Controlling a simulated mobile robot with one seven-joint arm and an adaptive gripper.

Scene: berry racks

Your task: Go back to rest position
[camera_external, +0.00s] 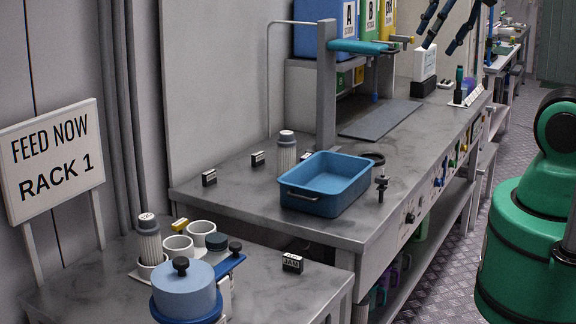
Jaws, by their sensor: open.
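My gripper (438,38) shows only in part at the top edge, right of centre. Its dark, jointed fingers hang down and are spread apart with nothing between them. They appear in front of the far part of the workbench, and how far above it they are is hard to tell. The green and black lower part of my arm (522,235) stands at the right edge. The links between it and the gripper are out of the frame.
A blue tray (325,211) sits empty on the grey workbench (240,209). A grey post (326,90) with a teal arm stands behind it. A blue-lidded pot (184,290) and several cups are on the front-left table. The floor aisle (505,150) is clear.

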